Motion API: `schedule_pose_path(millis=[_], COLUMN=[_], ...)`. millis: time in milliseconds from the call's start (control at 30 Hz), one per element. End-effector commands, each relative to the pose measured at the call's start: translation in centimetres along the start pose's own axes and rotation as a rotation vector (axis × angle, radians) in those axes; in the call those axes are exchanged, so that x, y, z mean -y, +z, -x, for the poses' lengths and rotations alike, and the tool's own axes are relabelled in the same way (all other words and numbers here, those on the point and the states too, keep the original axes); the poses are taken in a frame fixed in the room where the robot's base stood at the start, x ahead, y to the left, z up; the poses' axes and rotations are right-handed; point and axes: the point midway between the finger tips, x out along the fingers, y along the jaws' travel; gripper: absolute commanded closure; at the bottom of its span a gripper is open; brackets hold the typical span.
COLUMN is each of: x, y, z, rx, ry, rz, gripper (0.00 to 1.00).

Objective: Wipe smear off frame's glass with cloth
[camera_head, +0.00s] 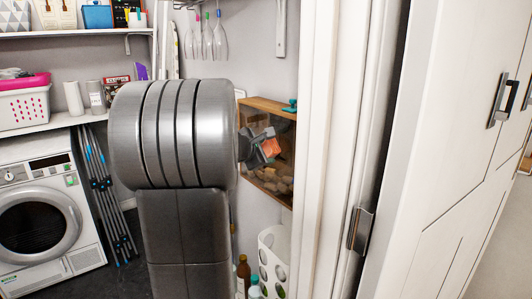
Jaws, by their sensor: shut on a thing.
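My gripper (259,146) is shut on an orange cloth (271,147), which shows as a small folded patch at the fingertips. The gripper and cloth are in front of the glass of a wooden frame (270,103) on the wall. I cannot tell whether the cloth touches the glass. The frame is a shallow box with cork-like pieces behind the lower glass. I cannot make out the smear; the visible glass looks brownish.
A white door frame (320,150) stands close on the right of the wooden frame. A white holed basket (270,255) and bottles (243,270) stand below. A teal object (290,106) is at the frame's top right. A washing machine (45,220) and folded rack (105,195) are left.

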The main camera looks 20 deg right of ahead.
Motion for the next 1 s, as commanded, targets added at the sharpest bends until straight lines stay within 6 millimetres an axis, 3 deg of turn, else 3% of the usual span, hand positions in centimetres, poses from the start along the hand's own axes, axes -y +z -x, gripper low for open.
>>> schedule_pose_path(millis=[1000], x=[-4.7], y=[-3.5], z=[-2.4], rx=[-0.001], ry=[0.000], rz=[0.000], gripper=[0.62])
